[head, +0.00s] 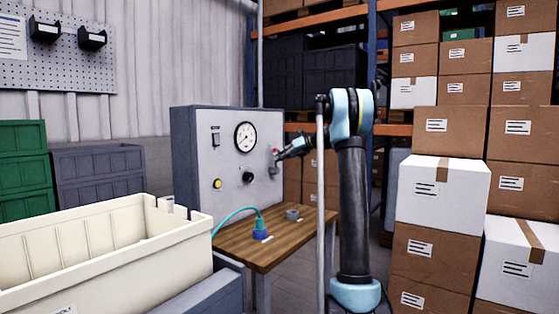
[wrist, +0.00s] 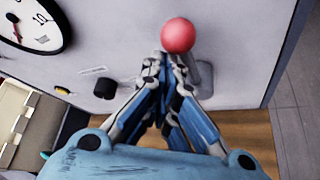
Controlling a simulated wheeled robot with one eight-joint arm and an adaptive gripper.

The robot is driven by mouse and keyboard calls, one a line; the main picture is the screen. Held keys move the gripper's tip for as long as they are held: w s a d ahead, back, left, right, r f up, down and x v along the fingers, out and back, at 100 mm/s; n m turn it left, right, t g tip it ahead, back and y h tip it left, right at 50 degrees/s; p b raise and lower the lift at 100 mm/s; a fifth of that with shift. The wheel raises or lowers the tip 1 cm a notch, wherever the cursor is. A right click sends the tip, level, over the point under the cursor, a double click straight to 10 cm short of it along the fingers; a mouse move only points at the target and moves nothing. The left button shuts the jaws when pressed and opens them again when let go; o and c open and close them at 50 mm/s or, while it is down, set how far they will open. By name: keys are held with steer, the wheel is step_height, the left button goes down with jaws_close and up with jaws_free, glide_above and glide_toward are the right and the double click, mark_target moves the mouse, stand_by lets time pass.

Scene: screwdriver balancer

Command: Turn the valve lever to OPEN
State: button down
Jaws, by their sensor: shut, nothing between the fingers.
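The valve lever has a red ball knob (wrist: 178,36), which shows large in the wrist view just beyond my fingertips. Its grey mount (wrist: 206,78) on the panel is partly hidden behind my fingers. In the head view the lever (head: 274,166) is small, at the right side of the grey panel (head: 198,150). My gripper (wrist: 170,62) is shut and empty, its fingertips right by the knob. In the head view my gripper (head: 283,154) reaches the lever from the right. I cannot tell whether the fingers touch the knob. No OPEN marking is readable.
The panel also carries a round gauge (head: 245,137), a black knob (head: 248,178) and a yellow button (head: 217,184). A wooden table (head: 265,257) in front holds a blue connector (head: 260,230) with a teal hose. A cream crate (head: 90,250) stands left; stacked boxes (head: 440,195) stand right.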

steer(key=s+d, duration=0.4)
steer(key=d, duration=0.4)
steer(key=shift+s+r, duration=0.35)
steer(key=shift+s, duration=0.05)
steer(key=s+a+f+n+g+h, duration=0.15)
steer(key=s+f+n, duration=0.3)
steer(key=s, duration=0.65)
steer(key=s+a+f+n+h, duration=0.1)
steer(key=s+f+n+h, duration=0.2)
steer(key=s+n, duration=0.55)
steer(key=s+a+f+n+h, duration=0.15)
steer(key=s+f, duration=0.25)
steer(key=s, duration=0.9)
steer(key=s+d+f+n+h, duration=0.3)
steer(key=s+d+f+n, duration=0.1)
steer(key=s+f+n, duration=0.4)
steer(key=s+d+f+n+h, duration=0.3)
steer(key=s+f+n, duration=0.4)
steer(key=s+f, duration=0.6)
steer(key=s+d, duration=0.1)
steer(key=s, duration=0.2)
steer(key=shift+s+d+n, duration=0.3)
steer(key=shift+s+n, duration=0.05)
